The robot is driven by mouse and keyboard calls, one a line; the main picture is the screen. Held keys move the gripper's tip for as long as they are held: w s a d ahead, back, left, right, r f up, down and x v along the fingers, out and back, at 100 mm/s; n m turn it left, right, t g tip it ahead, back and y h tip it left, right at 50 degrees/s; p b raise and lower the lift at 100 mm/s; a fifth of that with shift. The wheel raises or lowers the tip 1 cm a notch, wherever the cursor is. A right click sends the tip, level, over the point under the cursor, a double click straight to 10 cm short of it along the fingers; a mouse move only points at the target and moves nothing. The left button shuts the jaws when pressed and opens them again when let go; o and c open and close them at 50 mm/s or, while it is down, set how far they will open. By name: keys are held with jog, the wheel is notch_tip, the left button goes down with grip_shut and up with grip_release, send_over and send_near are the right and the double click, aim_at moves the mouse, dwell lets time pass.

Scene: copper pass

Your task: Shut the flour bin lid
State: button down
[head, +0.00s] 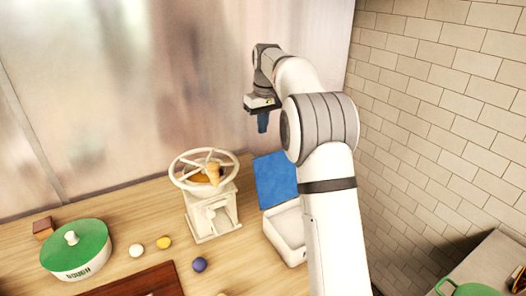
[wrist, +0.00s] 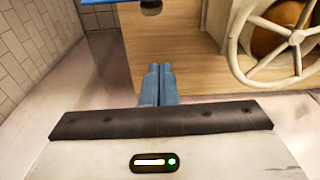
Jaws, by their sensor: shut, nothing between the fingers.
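The flour bin (head: 284,234) is a white open-topped box on the wooden counter, partly hidden behind my arm. Its blue lid (head: 275,180) stands open, raised at the bin's back edge. In the wrist view a blue strip (wrist: 97,2) at the top left edge looks like part of the lid. My gripper (head: 263,124) has blue fingers, shut and empty, pointing down above and behind the raised lid, apart from it. The fingers also show in the wrist view (wrist: 158,86).
A cream hand mill (head: 209,215) with a spoked wheel stands left of the bin; its wheel also shows in the wrist view (wrist: 279,42). A green-lidded pot (head: 78,250) and small balls lie further left. A tiled wall (head: 440,110) is at the right.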

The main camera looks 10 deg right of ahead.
notch_tip(320, 180, down, 8)
jog(key=s+d+p, duration=0.1)
jog(key=s+p, duration=0.1)
jog(key=shift+s, duration=0.4)
jog(key=shift+s+r, duration=0.1)
